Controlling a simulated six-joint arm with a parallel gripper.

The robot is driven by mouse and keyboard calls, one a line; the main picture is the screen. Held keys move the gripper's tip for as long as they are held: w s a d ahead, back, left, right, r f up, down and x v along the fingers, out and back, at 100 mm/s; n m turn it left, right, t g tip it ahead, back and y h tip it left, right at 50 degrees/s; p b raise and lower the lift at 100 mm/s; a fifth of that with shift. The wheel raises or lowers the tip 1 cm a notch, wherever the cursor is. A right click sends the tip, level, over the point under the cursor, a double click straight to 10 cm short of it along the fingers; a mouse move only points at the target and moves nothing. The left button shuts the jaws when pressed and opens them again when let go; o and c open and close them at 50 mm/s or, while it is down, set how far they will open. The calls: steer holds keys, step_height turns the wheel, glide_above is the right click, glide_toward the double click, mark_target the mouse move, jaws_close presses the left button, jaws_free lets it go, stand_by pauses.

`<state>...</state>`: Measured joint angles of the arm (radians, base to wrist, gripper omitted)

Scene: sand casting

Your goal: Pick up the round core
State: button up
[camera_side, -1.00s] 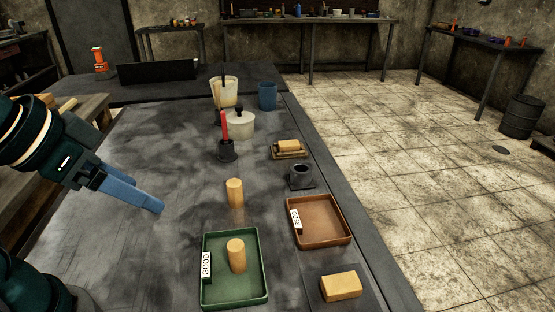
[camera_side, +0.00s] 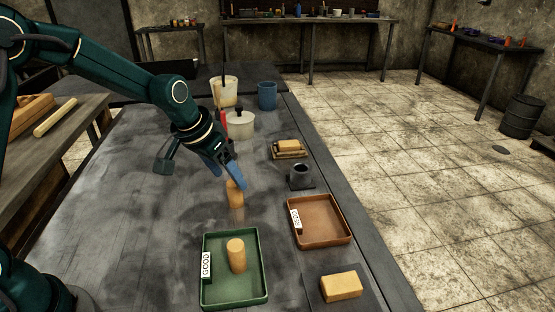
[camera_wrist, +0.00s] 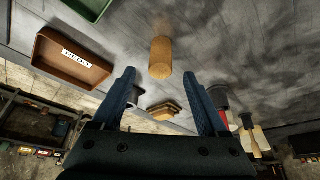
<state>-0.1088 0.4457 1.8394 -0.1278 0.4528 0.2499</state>
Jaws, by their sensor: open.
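A tan round core (camera_side: 236,199) stands upright on the dark table, just behind the green tray. It also shows in the wrist view (camera_wrist: 161,55), centred between and just past the fingertips. My gripper (camera_side: 229,181) is open and empty at the core's upper part; in the wrist view its two blue fingers (camera_wrist: 162,74) are spread wide. In the side view one finger partly hides the core's top. I cannot tell whether a finger touches it.
A brown tray (camera_side: 347,238) and a tan block (camera_side: 341,286) lie to the right. A dark cup-shaped fixture (camera_side: 300,177) and another tan block (camera_side: 288,146) stand behind. A red-handled tool, a lidded pot (camera_side: 240,125) and a blue cup (camera_side: 267,96) are farther back.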

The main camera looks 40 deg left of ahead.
mark_target(231, 185)
steer(key=shift+s+f, duration=0.1)
steer(key=shift+f, duration=0.35)
steer(key=shift+x, duration=2.4)
steer(key=shift+a, duration=0.1)
jaws_close()
